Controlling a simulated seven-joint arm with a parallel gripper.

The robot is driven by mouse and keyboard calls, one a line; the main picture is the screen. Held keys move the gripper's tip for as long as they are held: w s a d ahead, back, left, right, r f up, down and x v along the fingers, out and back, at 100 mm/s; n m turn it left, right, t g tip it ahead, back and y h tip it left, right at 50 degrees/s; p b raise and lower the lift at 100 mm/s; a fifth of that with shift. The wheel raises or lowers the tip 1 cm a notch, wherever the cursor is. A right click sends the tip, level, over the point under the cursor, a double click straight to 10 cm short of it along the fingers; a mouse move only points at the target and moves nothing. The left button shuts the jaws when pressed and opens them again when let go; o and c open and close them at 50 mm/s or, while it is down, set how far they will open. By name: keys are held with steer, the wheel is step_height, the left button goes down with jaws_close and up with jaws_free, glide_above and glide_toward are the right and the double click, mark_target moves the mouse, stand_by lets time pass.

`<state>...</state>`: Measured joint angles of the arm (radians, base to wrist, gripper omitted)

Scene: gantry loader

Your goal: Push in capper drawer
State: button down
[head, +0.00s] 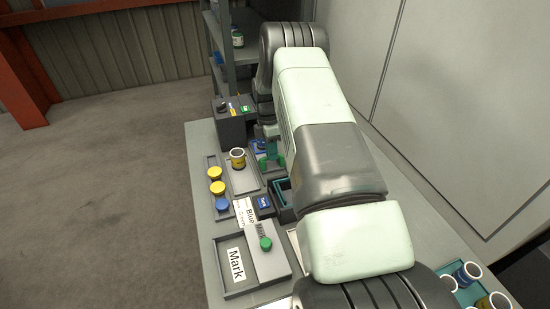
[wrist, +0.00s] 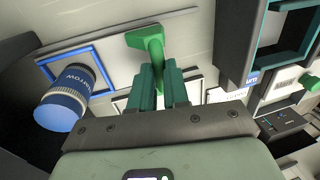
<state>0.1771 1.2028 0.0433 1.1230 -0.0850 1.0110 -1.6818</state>
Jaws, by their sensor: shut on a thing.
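My gripper (wrist: 162,88) has teal fingers and is shut on the stem of a green T-shaped piece (wrist: 150,42). The flat head of the piece sticks out beyond the fingertips over a pale surface. I cannot tell whether it touches that surface. A dark open drawer-like box (wrist: 303,57) with a teal rim is right of my fingers in the wrist view and apart from them. A box with a teal rim (head: 277,190) also shows in the head view, partly behind my arm. I cannot tell for sure which part is the capper drawer.
A blue-capped jar (wrist: 66,92) is left of my fingers, by a blue frame (wrist: 98,52). A grey tray (head: 237,293) with a "Mark" card and a green knob (head: 265,243) is at the near end. A grey box (head: 230,128) with a black knob stands farther back.

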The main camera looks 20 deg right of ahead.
steer(key=shift+w, duration=2.45)
steer(key=c, duration=1.1)
jaws_free()
steer(key=shift+r, duration=0.1)
step_height(320, 180, up, 10)
steer(key=w, duration=0.2)
steer(key=shift+r, duration=0.2)
